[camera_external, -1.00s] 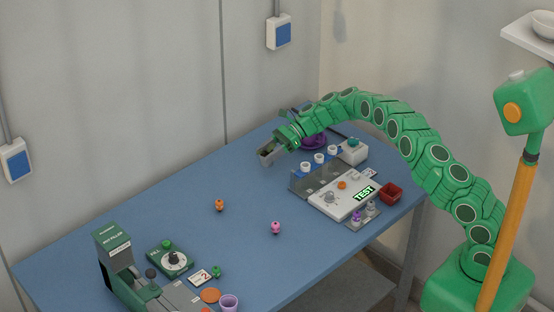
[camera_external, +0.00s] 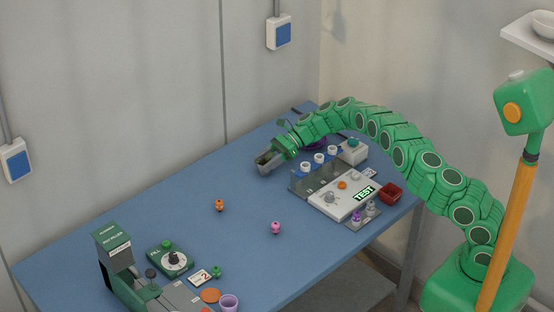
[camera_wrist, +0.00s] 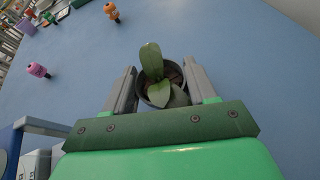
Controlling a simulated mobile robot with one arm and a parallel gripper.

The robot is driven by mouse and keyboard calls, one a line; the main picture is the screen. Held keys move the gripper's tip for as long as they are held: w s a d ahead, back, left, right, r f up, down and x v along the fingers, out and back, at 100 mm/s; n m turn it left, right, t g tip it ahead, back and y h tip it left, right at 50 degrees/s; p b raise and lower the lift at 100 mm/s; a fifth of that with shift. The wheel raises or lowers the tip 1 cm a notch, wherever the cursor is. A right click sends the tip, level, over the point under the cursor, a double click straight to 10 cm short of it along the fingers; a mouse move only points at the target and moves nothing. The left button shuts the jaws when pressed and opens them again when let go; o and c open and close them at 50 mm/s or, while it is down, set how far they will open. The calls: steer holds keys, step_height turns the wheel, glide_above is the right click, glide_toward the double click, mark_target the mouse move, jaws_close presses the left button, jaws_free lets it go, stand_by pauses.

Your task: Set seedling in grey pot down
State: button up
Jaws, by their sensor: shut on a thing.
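The seedling (camera_wrist: 152,62) has broad green leaves and stands in a round grey pot (camera_wrist: 141,88). In the wrist view the pot sits between the two grey fingers of my gripper (camera_wrist: 160,88), which is shut on it. In the external view my gripper (camera_external: 267,161) is low over the far part of the blue table (camera_external: 180,207), left of the rack of white cups. The pot looks upright. I cannot tell whether its bottom touches the table. The leaves hide part of the pot.
A rack with white cups (camera_external: 319,158) and a white tester with a lit screen (camera_external: 345,193) stand right of my gripper. An orange figure (camera_external: 219,205) and a pink figure (camera_external: 276,227) stand nearer the front. The table left of my gripper is clear.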

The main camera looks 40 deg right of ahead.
steer(key=shift+f, duration=0.15)
steer(key=o, duration=1.1)
steer(key=shift+d+r, duration=0.2)
steer(key=shift+r, duration=0.05)
steer(key=v, duration=1.1)
steer(key=shift+s+d+r, duration=0.1)
steer(key=shift+d+r, duration=0.05)
steer(key=shift+d, duration=0.1)
